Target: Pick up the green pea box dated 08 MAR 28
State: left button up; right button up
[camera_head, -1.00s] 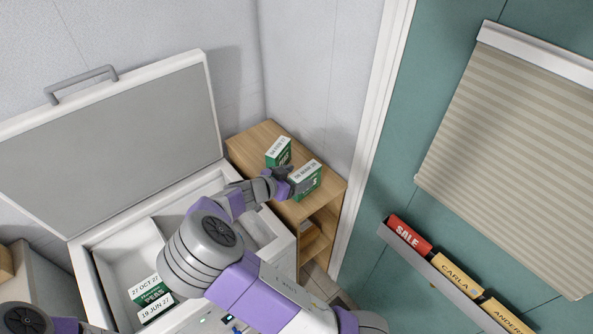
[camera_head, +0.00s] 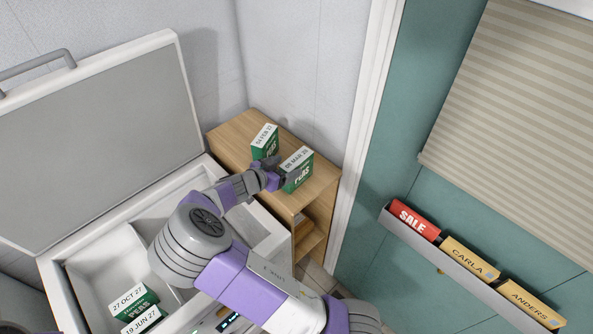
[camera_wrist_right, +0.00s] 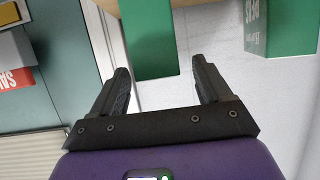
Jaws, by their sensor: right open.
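The green pea box whose white top label seems to read 08 MAR 28 (camera_head: 303,174) stands upright on the wooden shelf unit (camera_head: 231,132). My right gripper (camera_head: 274,175) is open at the box's left side in the head view. In the right wrist view, the plain green face of a box (camera_wrist_right: 150,38), which looks like this one, lies ahead in line with the gap between the open fingers (camera_wrist_right: 160,75). I cannot tell whether the fingers touch it. A second green pea box, dated FEB 27 (camera_head: 264,140), stands just behind. My left gripper is out of view.
An open chest freezer (camera_head: 62,300) at left holds more pea boxes, dated 27 OCT 27 (camera_head: 130,301) and 19 JUN 27 (camera_head: 143,321). A wall rack (camera_head: 440,262) at right holds SALE, CARLA and ANDERS boxes. The second pea box (camera_wrist_right: 281,28) stands close beside the gripper's path.

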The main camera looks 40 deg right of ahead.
aim_at(290, 164)
jog(key=x, duration=0.4)
jog(key=shift+d+r, duration=0.15)
jog(key=shift+d, duration=0.15)
jog(key=shift+c, duration=0.3)
jog(key=c, duration=1.2)
